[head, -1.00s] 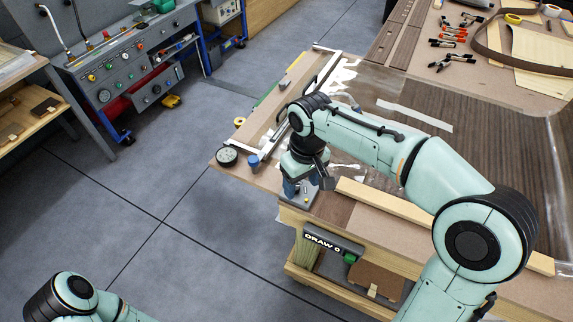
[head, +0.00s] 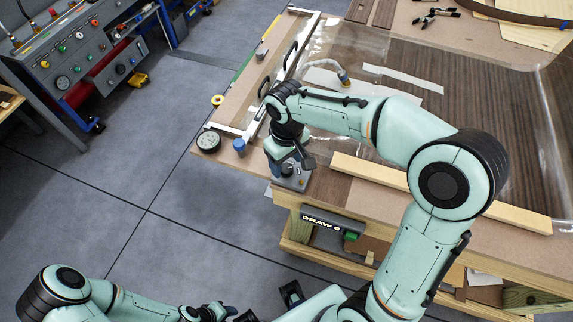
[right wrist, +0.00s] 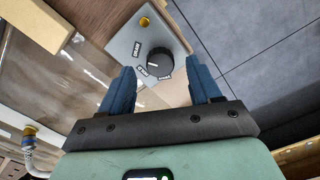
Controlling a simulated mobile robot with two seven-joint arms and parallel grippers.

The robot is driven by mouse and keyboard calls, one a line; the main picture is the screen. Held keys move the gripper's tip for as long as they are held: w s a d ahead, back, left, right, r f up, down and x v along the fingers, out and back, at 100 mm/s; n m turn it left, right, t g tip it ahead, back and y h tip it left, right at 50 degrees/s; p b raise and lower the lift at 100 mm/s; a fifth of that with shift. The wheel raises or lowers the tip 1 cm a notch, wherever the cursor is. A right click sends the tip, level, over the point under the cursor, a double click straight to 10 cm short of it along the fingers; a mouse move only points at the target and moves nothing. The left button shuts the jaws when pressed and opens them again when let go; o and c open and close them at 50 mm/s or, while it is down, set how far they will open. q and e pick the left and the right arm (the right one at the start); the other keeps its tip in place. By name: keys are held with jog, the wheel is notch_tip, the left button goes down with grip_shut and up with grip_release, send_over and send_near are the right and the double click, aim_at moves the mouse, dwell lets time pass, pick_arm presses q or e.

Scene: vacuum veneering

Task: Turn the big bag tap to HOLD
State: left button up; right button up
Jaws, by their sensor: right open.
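The big bag tap is a round black knob (right wrist: 159,62) on a grey plate (right wrist: 127,36), with small labels around it, in the right wrist view. A white mark shows on the knob; I cannot tell surely which label it points at. My right gripper (right wrist: 172,82) is open, with its blue fingers to either side of the knob's near edge; contact is not visible. In the head view my right gripper (head: 287,166) is over the plate (head: 297,182) at the table corner and hides the knob. My left arm's dark end (head: 215,312) is at the bottom, partly cut off.
A "DRAW 0" sign (head: 321,220) hangs below the table edge. A black gauge (head: 208,141) and blue cap (head: 239,145) stand left of the gripper. A pale wood strip (head: 440,192) lies to the right. Open floor (head: 140,180) lies left.

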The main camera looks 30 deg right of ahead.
jog(key=shift+f, duration=1.1)
pick_arm(q)
jog(key=shift+f, duration=0.1)
pick_arm(e)
jog(key=c, duration=1)
jog(key=shift+c, duration=0.2)
jog(key=shift+w+n, duration=0.1)
jog(key=shift+n, duration=0.2)
jog(key=n+p, duration=0.1)
jog(key=n, duration=0.4)
jog(key=shift+r, duration=0.1)
pick_arm(q)
jog(key=r, duration=0.1)
jog(key=w+r+p, duration=0.1)
jog(key=shift+w+r, duration=0.3)
pick_arm(e)
jog(key=n, duration=0.6)
